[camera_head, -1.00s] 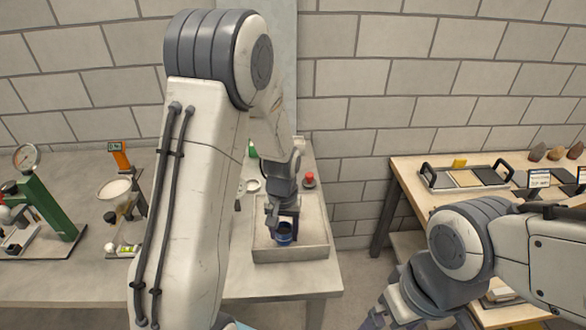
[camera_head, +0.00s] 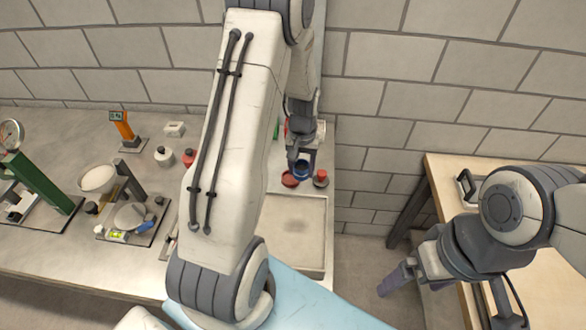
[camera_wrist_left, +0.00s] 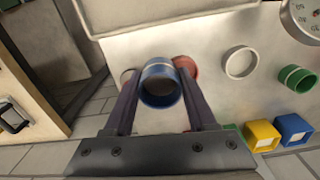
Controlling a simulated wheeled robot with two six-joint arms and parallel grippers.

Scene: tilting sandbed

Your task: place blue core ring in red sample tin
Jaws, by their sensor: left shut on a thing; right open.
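My left gripper (camera_head: 302,160) is shut on the blue core ring (camera_head: 301,170) and holds it above the far part of the table. In the left wrist view the ring (camera_wrist_left: 161,84) sits between the two fingers (camera_wrist_left: 158,80), its opening visible. The red sample tin (camera_head: 289,180) appears just below and left of the ring in the head view. In the left wrist view a red round rim (camera_wrist_left: 188,66), likely the tin, is partly hidden behind the ring and right finger. My right gripper (camera_head: 408,277) is open and empty at the right, away from the ring.
The sandbed tray (camera_head: 328,232) lies nearer, without the ring. A red-topped item (camera_head: 321,178) stands right of the tin. The left wrist view shows a pale ring (camera_wrist_left: 240,62), a green ring (camera_wrist_left: 297,78), a yellow block (camera_wrist_left: 262,136) and a blue block (camera_wrist_left: 296,130).

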